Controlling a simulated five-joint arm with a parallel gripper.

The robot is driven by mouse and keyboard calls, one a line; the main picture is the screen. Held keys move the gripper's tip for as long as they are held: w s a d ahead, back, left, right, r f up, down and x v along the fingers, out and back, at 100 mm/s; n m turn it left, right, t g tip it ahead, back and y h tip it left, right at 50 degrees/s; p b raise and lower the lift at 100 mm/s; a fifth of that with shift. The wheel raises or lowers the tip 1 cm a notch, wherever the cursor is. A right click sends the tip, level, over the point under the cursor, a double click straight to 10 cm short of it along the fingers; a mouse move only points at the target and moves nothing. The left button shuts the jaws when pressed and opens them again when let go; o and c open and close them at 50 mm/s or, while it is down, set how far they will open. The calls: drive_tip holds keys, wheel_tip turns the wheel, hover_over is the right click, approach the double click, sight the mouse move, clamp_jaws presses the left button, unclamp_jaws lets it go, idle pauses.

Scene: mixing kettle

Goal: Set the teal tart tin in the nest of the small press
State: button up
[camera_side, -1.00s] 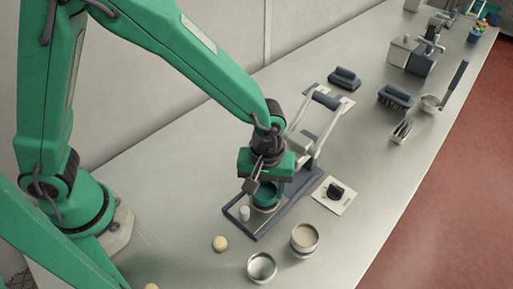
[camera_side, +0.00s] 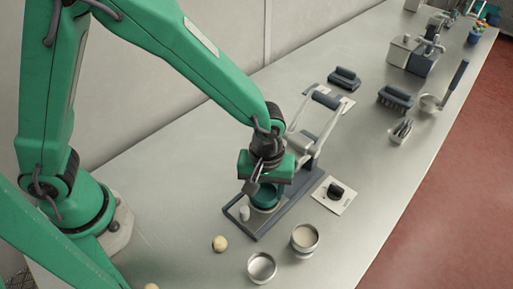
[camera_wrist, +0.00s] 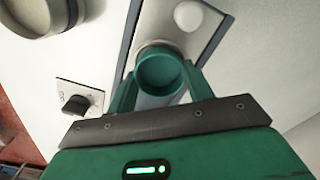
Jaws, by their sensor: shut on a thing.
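The teal tart tin (camera_wrist: 160,74) is a shallow round cup between the two green fingers of my gripper (camera_wrist: 160,88) in the wrist view. In the side view my gripper (camera_side: 265,192) is shut on the tin (camera_side: 265,201), low over the front part of the small press (camera_side: 296,203). The press has a dark base, pale lever arms and a dark crossbar handle raised at the back. A pale round edge, perhaps the nest (camera_wrist: 152,46), shows just past the tin in the wrist view. The tin covers most of it, and I cannot tell whether they touch.
A white knob (camera_side: 244,213) stands on the front of the press base. A card with a black dial (camera_side: 335,191) lies to its right. A filled tin (camera_side: 304,238), an empty metal tin (camera_side: 261,267) and a dough ball (camera_side: 219,243) are in front. Brushes stand further back.

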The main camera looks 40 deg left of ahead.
drive_tip(key=shift+f, duration=0.3)
idle(0.5)
drive_tip(key=o, duration=1.2)
drive_tip(key=shift+c, duration=0.2)
drive_tip(key=shift+r, duration=0.1)
drive_tip(key=shift+r, duration=3.45)
